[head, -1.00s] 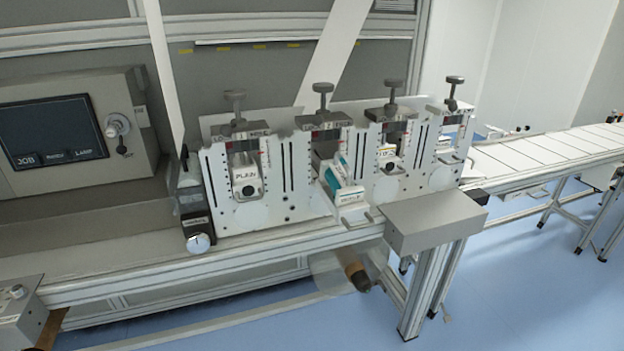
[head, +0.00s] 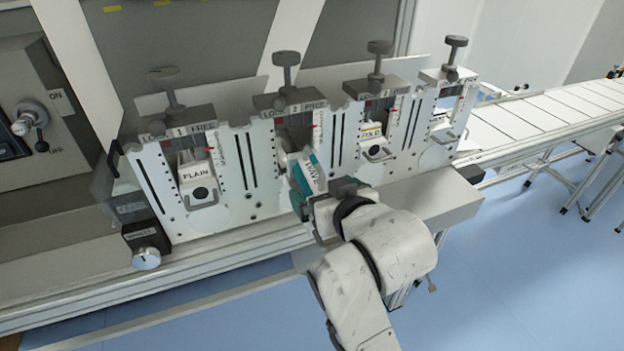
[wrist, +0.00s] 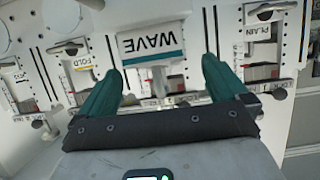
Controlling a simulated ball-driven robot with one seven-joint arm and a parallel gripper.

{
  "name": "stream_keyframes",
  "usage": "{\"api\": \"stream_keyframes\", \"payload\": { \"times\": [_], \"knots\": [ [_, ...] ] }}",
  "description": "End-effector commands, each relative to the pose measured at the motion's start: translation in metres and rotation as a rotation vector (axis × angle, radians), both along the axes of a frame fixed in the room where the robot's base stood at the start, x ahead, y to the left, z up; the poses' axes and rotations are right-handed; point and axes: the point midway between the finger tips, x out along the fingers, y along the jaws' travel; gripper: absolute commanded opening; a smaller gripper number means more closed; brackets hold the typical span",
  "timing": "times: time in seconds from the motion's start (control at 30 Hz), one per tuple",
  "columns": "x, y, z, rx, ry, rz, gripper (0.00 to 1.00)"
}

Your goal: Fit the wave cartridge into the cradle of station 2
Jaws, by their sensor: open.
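The wave cartridge (head: 316,172) is a white block labelled WAVE with a teal stripe. It juts out in front of the cradle of station 2 (head: 297,137); how deep it sits there I cannot tell. My gripper (wrist: 162,68) has green fingers, spread open. In the wrist view, which is upside down, the wave cartridge (wrist: 152,40) lies ahead of the gap between them, its handle near the fingertips. Contact is not clear. In the head view my wrist hides the cartridge's front end and part of the cradle. A knobbed clamp (head: 287,78) stands above station 2.
The plain cartridge (head: 198,180) sits in station 1, left. The fold cartridge (head: 372,137) sits in station 3, right, and another cartridge (head: 440,125) in station 4. A grey box (head: 450,195) juts out at front right. A control panel (head: 30,115) stands at left.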

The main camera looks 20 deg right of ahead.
Motion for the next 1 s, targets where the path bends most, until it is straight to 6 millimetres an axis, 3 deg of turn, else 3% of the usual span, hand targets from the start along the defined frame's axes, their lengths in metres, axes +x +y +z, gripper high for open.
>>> {"api": "stream_keyframes", "payload": {
  "times": [0.4,0.73,1.0],
  "knots": [
    [0.045,-0.006,-0.014,0.001,0.002,-0.001,1.0],
    [0.051,-0.006,-0.017,0.0,0.0,0.0,1.0],
    [0.05,-0.006,-0.017,0.0,0.001,0.0,0.74]
  ]
}}
